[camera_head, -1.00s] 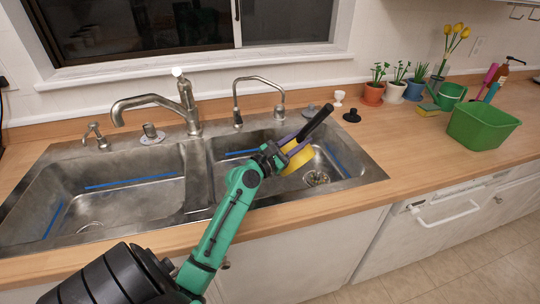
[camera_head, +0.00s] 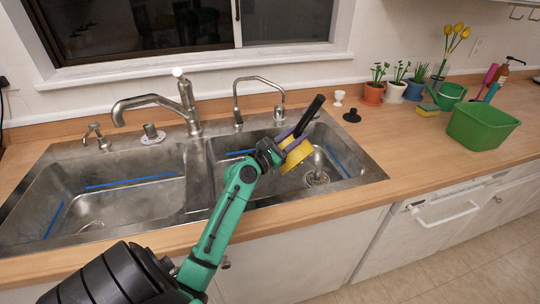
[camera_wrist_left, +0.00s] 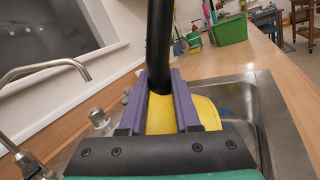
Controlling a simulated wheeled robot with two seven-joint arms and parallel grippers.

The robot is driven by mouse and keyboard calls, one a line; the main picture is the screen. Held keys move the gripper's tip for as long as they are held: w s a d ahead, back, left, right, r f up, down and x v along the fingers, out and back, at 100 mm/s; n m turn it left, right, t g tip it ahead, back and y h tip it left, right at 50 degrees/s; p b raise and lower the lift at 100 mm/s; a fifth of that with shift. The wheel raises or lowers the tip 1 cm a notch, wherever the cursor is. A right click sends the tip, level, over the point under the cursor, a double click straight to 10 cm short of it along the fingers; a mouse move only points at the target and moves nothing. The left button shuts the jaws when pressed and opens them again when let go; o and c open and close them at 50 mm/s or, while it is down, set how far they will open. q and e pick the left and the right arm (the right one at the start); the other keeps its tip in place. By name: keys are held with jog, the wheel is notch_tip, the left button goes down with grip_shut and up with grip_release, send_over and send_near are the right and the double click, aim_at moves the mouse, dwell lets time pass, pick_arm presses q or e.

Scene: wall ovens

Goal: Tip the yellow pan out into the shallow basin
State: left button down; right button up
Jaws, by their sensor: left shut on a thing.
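The yellow pan (camera_head: 297,156) with a black handle is over the right sink basin (camera_head: 345,160). It is tilted, with the handle pointing up and to the right. My left gripper (camera_head: 284,146) is shut on the pan. In the left wrist view, the purple fingers (camera_wrist_left: 160,85) stand on both sides of the handle's base, with the yellow pan (camera_wrist_left: 205,112) behind and between them. The pan's inside and anything in it cannot be made out. My right gripper is not in view.
Two faucets (camera_head: 187,105) (camera_head: 262,82) rise behind the sink. A white egg cup (camera_head: 339,98) and a black stopper (camera_head: 352,116) stand right of it. Potted plants (camera_head: 373,93), a sponge (camera_head: 428,110) and a green tub (camera_head: 482,127) are further right. The counter between is clear.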

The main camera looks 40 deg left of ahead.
pick_arm(q)
jog(key=shift+a+r+n+y+p, duration=0.2)
jog(key=shift+a+r+n, duration=0.3)
jog(key=shift+a+n, duration=0.35)
jog(key=shift+a+r+n+y+p, duration=0.1)
jog(key=shift+a+r+n+y, duration=0.1)
jog(key=shift+a+r+n, duration=0.45)
dwell(0.8)
jog(key=shift+w+a+r+n+t+p, duration=0.15)
jog(key=shift+a+n+p, duration=0.2)
jog(key=shift+a+n, duration=0.4)
jog(key=shift+a+r+n+t+p, duration=0.15)
jog(key=shift+a+n+p, duration=0.15)
jog(key=shift+a+n, duration=0.4)
jog(key=shift+a+n+y+p, duration=0.7)
jog(key=shift+a+n+p, duration=0.45)
jog(key=shift+a, duration=0.2)
